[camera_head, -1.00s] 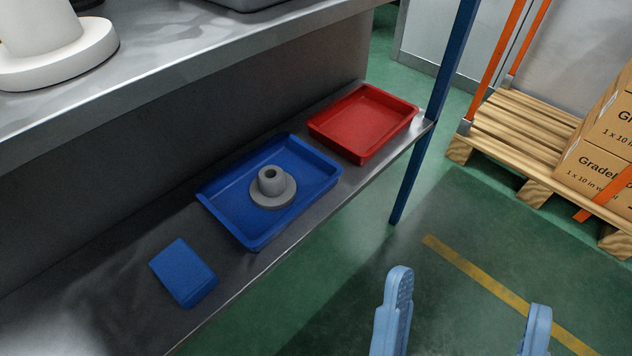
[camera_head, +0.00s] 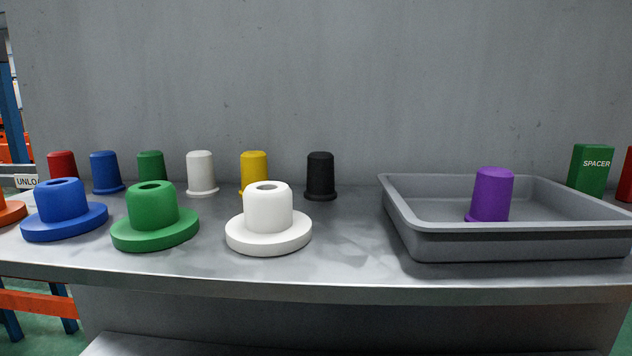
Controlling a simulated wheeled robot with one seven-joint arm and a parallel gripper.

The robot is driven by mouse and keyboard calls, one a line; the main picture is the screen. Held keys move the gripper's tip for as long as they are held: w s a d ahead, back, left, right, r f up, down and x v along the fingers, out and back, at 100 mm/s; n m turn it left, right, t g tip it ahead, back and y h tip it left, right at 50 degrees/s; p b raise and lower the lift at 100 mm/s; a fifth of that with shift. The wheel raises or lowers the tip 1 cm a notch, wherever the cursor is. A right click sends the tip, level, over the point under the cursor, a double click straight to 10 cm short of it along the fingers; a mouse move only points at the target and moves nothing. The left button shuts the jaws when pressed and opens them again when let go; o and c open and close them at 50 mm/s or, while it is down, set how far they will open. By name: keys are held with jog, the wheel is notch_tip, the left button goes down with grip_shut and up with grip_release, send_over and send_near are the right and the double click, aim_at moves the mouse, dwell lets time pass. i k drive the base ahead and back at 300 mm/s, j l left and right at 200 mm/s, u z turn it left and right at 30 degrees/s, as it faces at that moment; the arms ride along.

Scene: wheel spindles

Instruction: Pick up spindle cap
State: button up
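Several closed-top caps with narrow rims stand upright in a row at the back of the grey shelf: red (camera_head: 62,165), blue (camera_head: 105,171), green (camera_head: 151,166), white (camera_head: 201,173), yellow (camera_head: 254,172) and black (camera_head: 320,175). A purple cap (camera_head: 491,194) stands upright inside the grey tray (camera_head: 520,246) at the right. Wide-flanged hubs with a hole in the top stand in front: blue (camera_head: 64,211), green (camera_head: 154,216) and white (camera_head: 268,220). My gripper is out of view.
An orange hub (camera_head: 10,211) is cut off at the left edge. A green spacer box (camera_head: 590,169) and a red object (camera_head: 626,178) stand behind the tray at the right. The shelf (camera_head: 345,243) is bare between the white hub and the tray. A grey wall (camera_head: 320,80) closes the back.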

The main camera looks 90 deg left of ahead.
aim_at(254, 165)
jog(key=i+u, duration=0.1)
jog(key=u, duration=0.3)
jog(key=l+u, duration=0.1)
jog(key=u, duration=0.35)
jog(key=i+l+u, duration=0.1)
jog(key=u, duration=1.4)
